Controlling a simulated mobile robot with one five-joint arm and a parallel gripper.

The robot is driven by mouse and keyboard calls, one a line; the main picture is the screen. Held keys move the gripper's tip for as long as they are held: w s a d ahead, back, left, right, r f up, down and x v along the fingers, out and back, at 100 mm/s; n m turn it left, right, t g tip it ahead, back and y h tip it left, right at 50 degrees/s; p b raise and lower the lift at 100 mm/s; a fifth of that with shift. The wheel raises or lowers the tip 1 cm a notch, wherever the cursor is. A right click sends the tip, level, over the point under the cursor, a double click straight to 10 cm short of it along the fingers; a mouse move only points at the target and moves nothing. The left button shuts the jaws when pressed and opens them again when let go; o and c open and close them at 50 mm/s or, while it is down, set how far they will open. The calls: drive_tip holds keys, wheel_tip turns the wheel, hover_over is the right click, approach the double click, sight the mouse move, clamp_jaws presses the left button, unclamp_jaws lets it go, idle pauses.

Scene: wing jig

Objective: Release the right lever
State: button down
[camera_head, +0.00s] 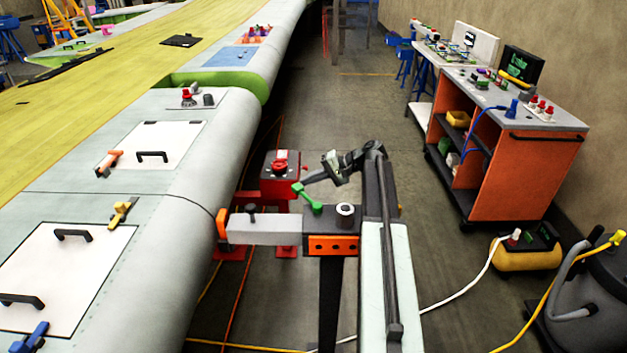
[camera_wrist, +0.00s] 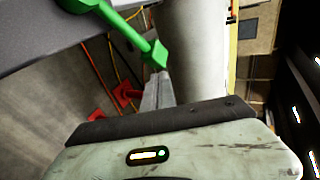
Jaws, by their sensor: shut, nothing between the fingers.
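A green lever (camera_head: 308,200) with a square end stands tilted on the dark block of a clamp fixture (camera_head: 265,228) at the wing's edge. I cannot tell from its look whether it is the lever called right. In the wrist view the green lever (camera_wrist: 128,30) reaches from the top left down to the fingertips. My gripper (camera_head: 306,181) is shut and empty, its tips close to the lever's upper end. In the wrist view my gripper (camera_wrist: 161,78) is just below that end; I cannot tell whether they touch.
The fixture's orange pad (camera_head: 221,223) is against the wing (camera_head: 160,250). A red unit (camera_head: 280,183) with a red knob stands behind the lever. An orange cart (camera_head: 545,175) stands at the right, with a yellow tank (camera_head: 527,258) and hoses.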

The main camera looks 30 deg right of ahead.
drive_tip(key=shift+a, duration=0.35)
idle(0.3)
drive_tip(key=shift+w, duration=0.1)
drive_tip(key=w+d+r+p, duration=0.1)
drive_tip(key=d+r+p, duration=0.4)
drive_tip(key=d, duration=0.8)
drive_tip(key=shift+w, duration=0.2)
drive_tip(key=shift+f, duration=0.1)
